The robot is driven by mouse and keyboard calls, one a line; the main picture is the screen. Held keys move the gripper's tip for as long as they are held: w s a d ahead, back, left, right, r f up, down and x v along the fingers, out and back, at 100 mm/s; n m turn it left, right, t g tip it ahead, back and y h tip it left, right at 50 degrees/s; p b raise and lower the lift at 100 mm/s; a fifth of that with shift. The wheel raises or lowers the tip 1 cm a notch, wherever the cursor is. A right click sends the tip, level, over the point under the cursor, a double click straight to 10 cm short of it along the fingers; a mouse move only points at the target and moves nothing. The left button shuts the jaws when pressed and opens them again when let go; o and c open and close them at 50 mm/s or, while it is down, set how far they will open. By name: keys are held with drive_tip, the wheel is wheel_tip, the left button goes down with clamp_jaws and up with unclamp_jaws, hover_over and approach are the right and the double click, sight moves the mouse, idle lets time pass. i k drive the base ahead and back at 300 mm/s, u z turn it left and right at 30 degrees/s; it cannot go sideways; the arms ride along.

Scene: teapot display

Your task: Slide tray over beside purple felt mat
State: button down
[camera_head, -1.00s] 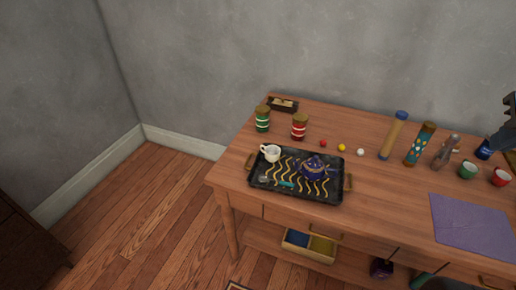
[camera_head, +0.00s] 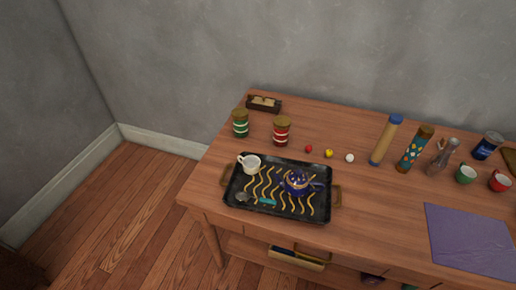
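The tray (camera_head: 236,196) is black with wavy gold stripes and has a handle at its left and right ends. It lies flat at the left part of the wooden table. A white cup (camera_head: 250,164), a dark blue teapot (camera_head: 296,183) and a small teal-handled utensil (camera_head: 266,201) are on it. The purple felt mat (camera_head: 472,240) lies flat at the table's front right, with a wide bare stretch of table between it and the tray. My gripper is not in view.
Behind the tray stand a green jar (camera_head: 240,124), a red jar (camera_head: 281,131) and a small dark box (camera_head: 264,104). Three small balls, including a yellow one (camera_head: 329,154), lie right of the jars. Tall cylinders (camera_head: 386,140) and cups (camera_head: 466,174) stand behind the mat. The table (camera_head: 385,205) is clear between tray and mat.

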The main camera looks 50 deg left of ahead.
sight(314, 208)
drive_tip(key=u, duration=1)
drive_tip(key=i, duration=0.1)
drive_tip(key=z, duration=1.9)
drive_tip(key=k, duration=2.4)
drive_tip(key=u, duration=1.45)
drive_tip(key=i, duration=1)
